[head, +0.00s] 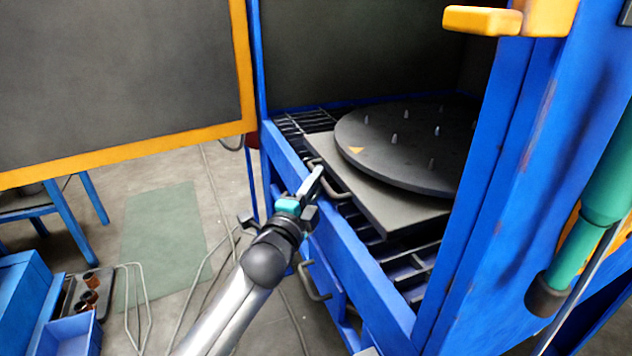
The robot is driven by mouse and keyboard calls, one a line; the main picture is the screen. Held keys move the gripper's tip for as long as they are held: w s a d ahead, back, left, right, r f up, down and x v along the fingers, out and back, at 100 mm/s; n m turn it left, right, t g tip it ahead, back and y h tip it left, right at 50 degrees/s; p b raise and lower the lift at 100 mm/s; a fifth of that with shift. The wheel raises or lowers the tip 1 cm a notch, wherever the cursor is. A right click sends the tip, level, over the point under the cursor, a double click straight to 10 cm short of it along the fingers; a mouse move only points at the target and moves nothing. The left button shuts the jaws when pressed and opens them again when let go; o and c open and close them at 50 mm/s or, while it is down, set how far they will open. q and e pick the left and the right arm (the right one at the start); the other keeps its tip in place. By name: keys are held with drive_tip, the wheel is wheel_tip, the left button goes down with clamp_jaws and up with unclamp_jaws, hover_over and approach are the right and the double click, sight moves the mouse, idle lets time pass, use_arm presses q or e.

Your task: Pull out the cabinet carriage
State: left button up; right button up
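The cabinet carriage (398,208) is a flat grey plate inside the blue cabinet, carrying a round dark turntable (375,130) with several short pegs. A dark bar handle (333,186) is on its front-left edge. My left gripper (314,181) points up and to the right at the cabinet's front rail, with its fingertips close beside the handle. I cannot tell whether it touches the handle, or whether its fingers are open or shut. My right gripper is not in view.
The blue cabinet's front rail (345,250) runs below the carriage. An open door with an orange frame (125,160) stands at the left. A blue post (500,150) hides the carriage's right side. Blue bins (68,335) and a wire stand (133,300) are on the lower left floor.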

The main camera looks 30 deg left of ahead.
use_arm(q)
clamp_jaws()
drive_tip(key=shift+a+f, duration=0.1)
idle(1.2)
